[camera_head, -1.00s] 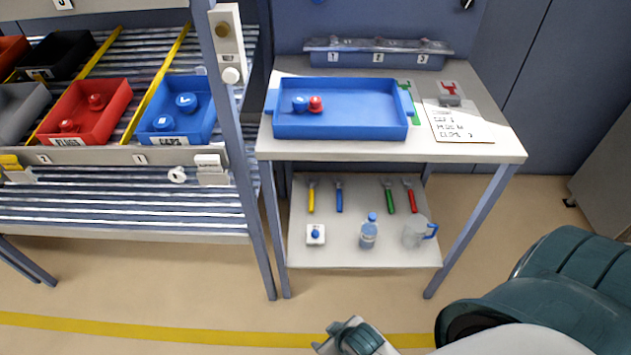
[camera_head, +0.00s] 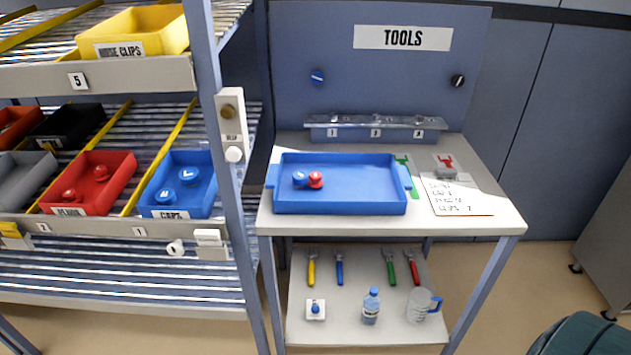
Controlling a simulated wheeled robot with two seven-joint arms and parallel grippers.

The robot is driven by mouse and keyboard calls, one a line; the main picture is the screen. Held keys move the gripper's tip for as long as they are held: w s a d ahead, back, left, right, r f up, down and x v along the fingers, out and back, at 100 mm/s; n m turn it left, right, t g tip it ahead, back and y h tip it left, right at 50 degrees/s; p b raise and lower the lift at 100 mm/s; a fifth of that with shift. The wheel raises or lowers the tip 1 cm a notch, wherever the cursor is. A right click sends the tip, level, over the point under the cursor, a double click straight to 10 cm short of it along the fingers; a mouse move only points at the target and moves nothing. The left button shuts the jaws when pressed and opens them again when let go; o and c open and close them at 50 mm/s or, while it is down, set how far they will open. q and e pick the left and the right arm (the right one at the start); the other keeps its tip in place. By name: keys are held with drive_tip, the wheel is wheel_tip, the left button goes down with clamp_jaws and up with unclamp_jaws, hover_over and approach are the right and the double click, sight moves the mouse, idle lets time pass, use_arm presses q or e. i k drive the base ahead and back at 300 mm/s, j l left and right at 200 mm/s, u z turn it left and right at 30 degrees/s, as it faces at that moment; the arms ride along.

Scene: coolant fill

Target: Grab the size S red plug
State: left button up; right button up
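Two red plugs sit in the red bin (camera_head: 112,190) on the rack at left: one (camera_head: 101,173) toward the back right, one (camera_head: 71,196) toward the front left. Their size letters are too small to read. Another red piece (camera_head: 316,180), with unreadable marking, lies in the blue tray (camera_head: 340,207) on the table, touching or very close to a blue cap (camera_head: 300,178). Neither of my grippers is in view.
A blue bin (camera_head: 150,200) of blue caps is right of the red bin. A rack post (camera_head: 228,200) stands between rack and table. A written sheet (camera_head: 457,198) lies right of the tray. The lower shelf holds several wrenches, a bottle (camera_head: 370,308) and a jug (camera_head: 420,305).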

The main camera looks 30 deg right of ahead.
sight(314, 181)
drive_tip(key=k+l, duration=0.1)
drive_tip(key=l, duration=0.7)
drive_tip(key=k+l, duration=0.1)
drive_tip(key=l, duration=1.5)
drive_tip(key=k+l, duration=0.15)
drive_tip(key=l, duration=0.65)
